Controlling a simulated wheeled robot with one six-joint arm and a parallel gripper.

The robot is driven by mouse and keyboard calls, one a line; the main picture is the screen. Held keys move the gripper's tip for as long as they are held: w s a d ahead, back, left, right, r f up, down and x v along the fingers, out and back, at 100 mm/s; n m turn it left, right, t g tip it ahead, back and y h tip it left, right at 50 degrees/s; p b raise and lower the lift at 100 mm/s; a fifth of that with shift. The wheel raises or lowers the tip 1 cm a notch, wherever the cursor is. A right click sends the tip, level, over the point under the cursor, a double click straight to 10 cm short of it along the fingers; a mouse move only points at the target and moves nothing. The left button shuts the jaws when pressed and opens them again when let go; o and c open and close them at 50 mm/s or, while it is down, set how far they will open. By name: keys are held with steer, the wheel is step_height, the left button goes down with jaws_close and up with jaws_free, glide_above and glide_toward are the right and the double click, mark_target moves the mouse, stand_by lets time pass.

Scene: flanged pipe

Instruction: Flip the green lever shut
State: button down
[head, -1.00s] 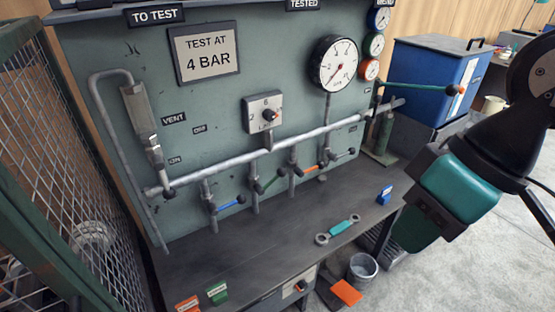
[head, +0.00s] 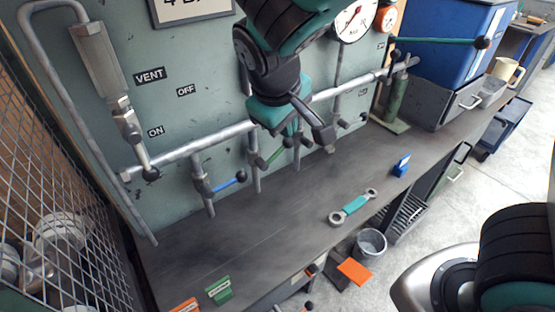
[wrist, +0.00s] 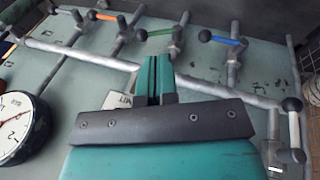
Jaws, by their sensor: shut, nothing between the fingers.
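The green lever (head: 277,155) with a black ball end sits on a valve under the long grey pipe, between the blue lever and my gripper. It sticks out sideways from its upright stub pipe. It also shows in the wrist view (wrist: 160,32), above and slightly beyond the fingertips. My gripper (head: 290,128) hangs in front of the panel by the pipe, just right of and above the lever's ball in the picture. In the wrist view my gripper (wrist: 158,72) has both teal fingers together, empty. A gap shows between fingertips and lever; touching is not seen.
The blue lever (head: 228,184) is to the left; the orange lever (wrist: 105,17) shows in the wrist view. The long grey pipe (wrist: 80,55) runs close by. A round gauge (wrist: 20,125) is beside my gripper. A teal-handled wrench (head: 354,205) lies on the bench.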

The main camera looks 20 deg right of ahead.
mark_target(285, 142)
steer(key=w+a+f+t+h+b, duration=0.4)
steer(key=w+a+f+h+b, duration=0.25)
steer(key=f, duration=0.25)
steer(key=x, duration=0.9)
steer(key=d+x, duration=0.1)
steer(key=x, duration=0.3)
steer(key=shift+s+d+r, duration=0.1)
steer(key=shift+d+r, duration=0.1)
steer(key=shift+y, duration=0.25)
